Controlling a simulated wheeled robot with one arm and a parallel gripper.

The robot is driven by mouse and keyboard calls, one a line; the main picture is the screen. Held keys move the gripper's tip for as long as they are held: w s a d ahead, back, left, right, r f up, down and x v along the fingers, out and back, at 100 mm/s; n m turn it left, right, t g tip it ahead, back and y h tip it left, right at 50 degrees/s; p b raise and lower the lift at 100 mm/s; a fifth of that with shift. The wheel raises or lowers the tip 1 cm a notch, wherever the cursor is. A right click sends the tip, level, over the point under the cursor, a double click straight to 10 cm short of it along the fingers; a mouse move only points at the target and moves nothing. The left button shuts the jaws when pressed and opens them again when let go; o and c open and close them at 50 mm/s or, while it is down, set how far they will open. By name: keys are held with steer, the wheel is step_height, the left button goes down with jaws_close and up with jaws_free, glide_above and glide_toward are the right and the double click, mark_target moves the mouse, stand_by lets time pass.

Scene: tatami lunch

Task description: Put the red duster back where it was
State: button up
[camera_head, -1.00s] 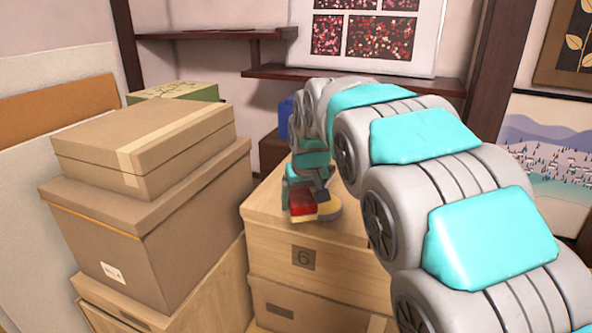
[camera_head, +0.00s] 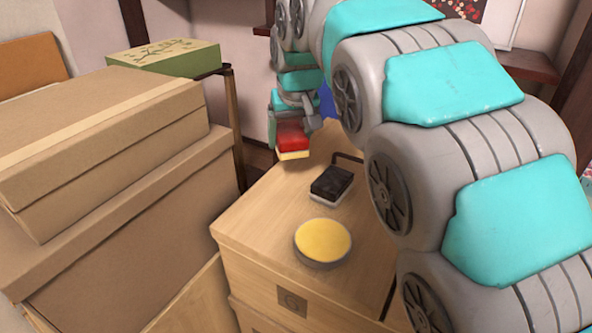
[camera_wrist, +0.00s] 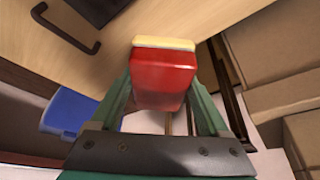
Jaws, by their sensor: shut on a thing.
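The red duster (camera_head: 292,137) has a red top and a pale yellow pad. My gripper (camera_head: 296,118) is shut on it, and the wrist view shows the duster (camera_wrist: 163,75) between the two green fingers (camera_wrist: 164,92). In the head view the duster appears at the far left edge of the wooden box top (camera_head: 262,215), pad downward. I cannot tell whether it touches the wood. A black duster (camera_head: 331,184) and a round yellow pad with a grey rim (camera_head: 322,241) lie on that box top, nearer to me.
Stacked cardboard boxes (camera_head: 110,205) stand close on the left. A green patterned box (camera_head: 166,56) sits behind them. A blue object (camera_wrist: 68,112) shows at the left of the wrist view. A dark handle (camera_wrist: 70,30) is at its upper left. The box top's left part is bare.

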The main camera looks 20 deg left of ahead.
mark_target(295, 147)
step_height(295, 147, down, 4)
steer(key=shift+s+d+f, duration=0.1)
steer(key=shift+s+f, duration=0.05)
steer(key=shift+f, duration=0.1)
steer(key=shift+f+b, duration=0.35)
steer(key=shift+f, duration=1.95)
steer(key=shift+f, duration=0.1)
steer(key=o, duration=1.6)
steer(key=v, duration=1.2)
steer(key=shift+p, duration=0.35)
